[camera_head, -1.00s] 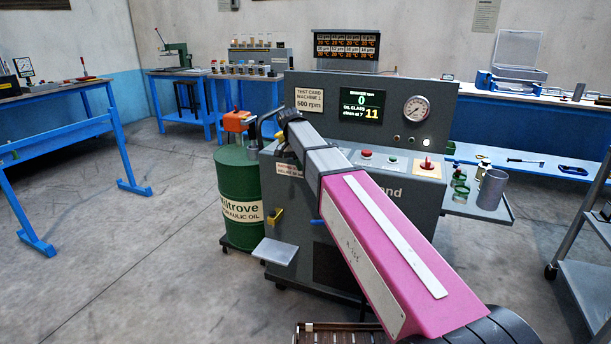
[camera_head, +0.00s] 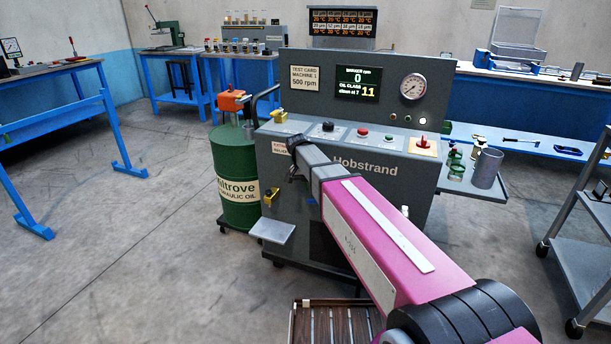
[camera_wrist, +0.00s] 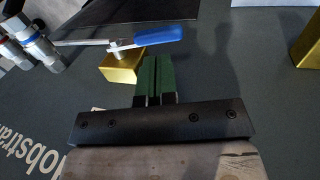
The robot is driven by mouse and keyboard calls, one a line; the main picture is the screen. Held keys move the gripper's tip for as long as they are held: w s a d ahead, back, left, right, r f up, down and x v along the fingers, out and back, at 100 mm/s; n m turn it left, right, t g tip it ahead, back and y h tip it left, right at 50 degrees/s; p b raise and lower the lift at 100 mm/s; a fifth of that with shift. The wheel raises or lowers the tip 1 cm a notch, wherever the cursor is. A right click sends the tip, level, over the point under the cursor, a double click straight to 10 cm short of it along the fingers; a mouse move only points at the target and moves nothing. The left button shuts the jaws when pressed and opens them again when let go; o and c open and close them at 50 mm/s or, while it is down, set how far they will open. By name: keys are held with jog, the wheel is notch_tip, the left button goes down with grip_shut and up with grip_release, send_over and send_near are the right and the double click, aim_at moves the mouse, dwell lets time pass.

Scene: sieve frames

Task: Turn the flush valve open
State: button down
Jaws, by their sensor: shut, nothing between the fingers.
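The lever reaches across toward the middle, over a brass block (camera_wrist: 122,68). My gripper (camera_wrist: 162,66) is shut and empty. Its green fingertips are just below the blue handle in that picture; whether they touch it I cannot tell. In the head view my arm hides the fingertips and most of the valve; only a speck of blue shows beside the arm.
The grey Hobstrand machine (camera_head: 365,150) stands before me. A green oil drum (camera_head: 236,165) is at its left, with a small plate shelf (camera_head: 272,231) low on its front. Another brass block (camera_wrist: 308,42) is at the wrist view's right. A grey cart (camera_head: 575,265) stands right.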

aim_at(313, 199)
jog(key=shift+x, duration=1.95)
